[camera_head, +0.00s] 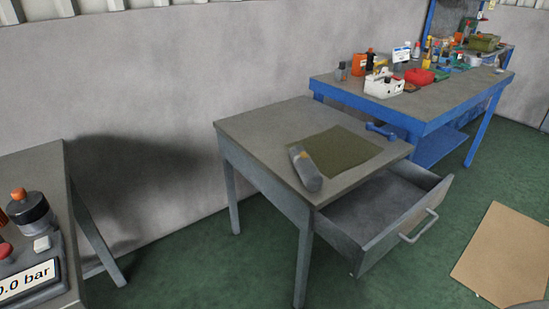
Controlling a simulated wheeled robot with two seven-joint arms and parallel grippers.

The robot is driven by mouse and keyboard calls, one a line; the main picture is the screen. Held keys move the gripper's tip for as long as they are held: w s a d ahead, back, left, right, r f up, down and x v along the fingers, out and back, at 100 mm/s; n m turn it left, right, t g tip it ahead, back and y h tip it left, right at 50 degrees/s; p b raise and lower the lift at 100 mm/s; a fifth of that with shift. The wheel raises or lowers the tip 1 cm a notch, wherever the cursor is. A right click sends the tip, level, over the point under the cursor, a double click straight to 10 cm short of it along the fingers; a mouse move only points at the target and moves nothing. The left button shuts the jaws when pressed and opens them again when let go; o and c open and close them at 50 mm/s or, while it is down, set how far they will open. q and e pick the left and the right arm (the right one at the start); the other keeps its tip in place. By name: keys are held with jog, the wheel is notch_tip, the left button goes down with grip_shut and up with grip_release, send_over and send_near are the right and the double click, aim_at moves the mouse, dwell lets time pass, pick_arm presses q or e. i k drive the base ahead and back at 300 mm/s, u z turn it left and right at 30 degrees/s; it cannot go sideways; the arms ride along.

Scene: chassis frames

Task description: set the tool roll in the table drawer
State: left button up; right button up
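The tool roll (306,169) is a grey rolled bundle with a tan band near its far end. It lies on the grey table (258,124), partly over the near left edge of a flat olive mat (345,150). The table drawer (371,207) is pulled open at the table's right front side, with a light bar handle (419,227). The visible part of its floor looks empty; its back part is hidden under the table top. Neither of my grippers shows in this view.
A blue tool (380,131) lies at the mat's far right corner. A blue workbench (431,117) with bottles and boxes stands behind. Another table (52,180) with a pressure device (30,268) is at left. A brown sheet (506,254) lies on the green floor.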

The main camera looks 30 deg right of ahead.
aim_at(369, 215)
jog(key=z, duration=0.35)
jog(key=i, duration=0.85)
jog(key=z, duration=0.6)
